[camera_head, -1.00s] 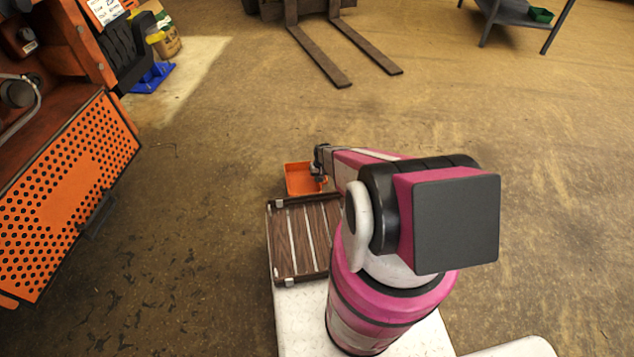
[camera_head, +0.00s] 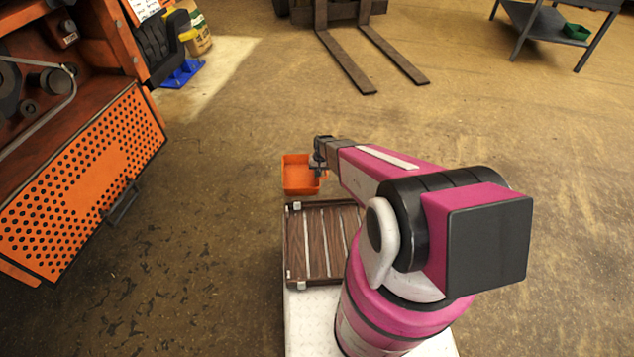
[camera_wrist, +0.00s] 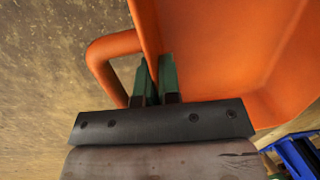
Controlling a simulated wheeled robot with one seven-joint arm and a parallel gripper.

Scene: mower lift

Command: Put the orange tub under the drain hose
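The orange tub (camera_head: 289,175) is in front of my base, just beyond the wooden-slatted deck; it looks upright and open-topped. My gripper (camera_head: 319,170) is at its right side. In the wrist view the two green fingers of my gripper (camera_wrist: 154,78) are close together, one on each side of the tub's wall (camera_wrist: 215,45), beside its loop handle (camera_wrist: 97,62). The gripper looks shut on that wall. I cannot tell the tub's height above the floor. I cannot make out the drain hose for certain.
An orange machine with a perforated panel (camera_head: 95,180) stands at the left, with a grey bent tube (camera_head: 50,118). Forklift tines (camera_head: 345,60) lie ahead. A grey table (camera_head: 545,22) is at the far right. Bare floor lies between the tub and the machine.

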